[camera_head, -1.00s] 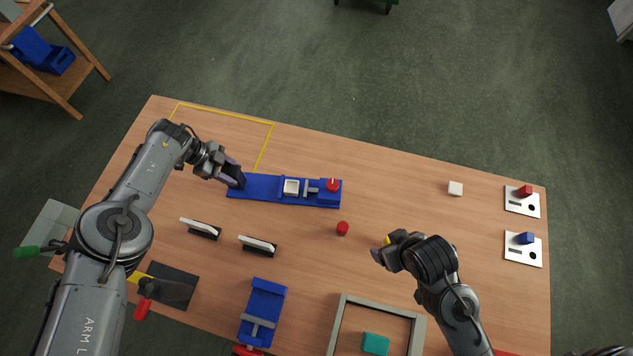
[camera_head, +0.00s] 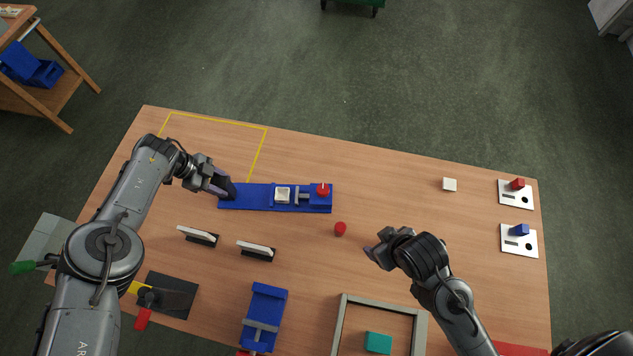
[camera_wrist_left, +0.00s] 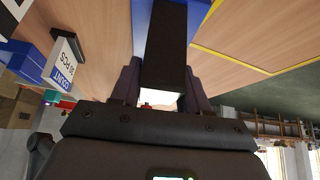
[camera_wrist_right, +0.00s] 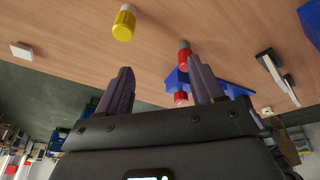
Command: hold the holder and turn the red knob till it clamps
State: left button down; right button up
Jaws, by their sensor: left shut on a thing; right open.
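The holder (camera_head: 256,197) is a long blue base on the table, with a white square piece (camera_head: 282,194) and a grey clamp bar (camera_head: 303,196) on it. Its red knob (camera_head: 323,190) sits at the right end. My left gripper (camera_head: 229,190) is shut on the holder's left end; in the left wrist view a dark block (camera_wrist_left: 166,50) stands between its fingers, with blue beyond. My right gripper (camera_head: 371,252) is open and empty, right of and nearer than the knob. In the right wrist view the knob (camera_wrist_right: 181,98) shows beyond the fingers, on the blue holder (camera_wrist_right: 236,90).
A loose red cylinder (camera_head: 340,229) stands between the right gripper and the holder. A yellow cylinder (camera_wrist_right: 124,22) is near the right gripper. Two white-topped signs (camera_head: 198,236), another blue holder (camera_head: 264,310) and a grey-framed tray (camera_head: 421,330) are nearer.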

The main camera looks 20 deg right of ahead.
jog(key=w+a+n+t+y, duration=0.1)
jog(key=w+a+n+t, duration=0.3)
jog(key=w+n, duration=0.6)
jog(key=n+t+y, duration=0.2)
jog(key=n, duration=0.6)
send_near(325, 188)
jog(key=a, duration=0.2)
jog(key=w+n+y, duration=0.2)
jog(key=w+n, duration=0.2)
jog(key=n, duration=0.3)
jog(key=d+f+n+g+y, duration=0.2)
jog(key=d+n+g+y, duration=0.45)
jog(key=n, duration=1.55)
jog(key=shift+t+y, duration=0.45)
jog(key=shift+t, duration=0.2)
jog(key=x, duration=0.9)
jog(key=shift+w+f, duration=0.4)
jog(key=shift+f, duration=0.05)
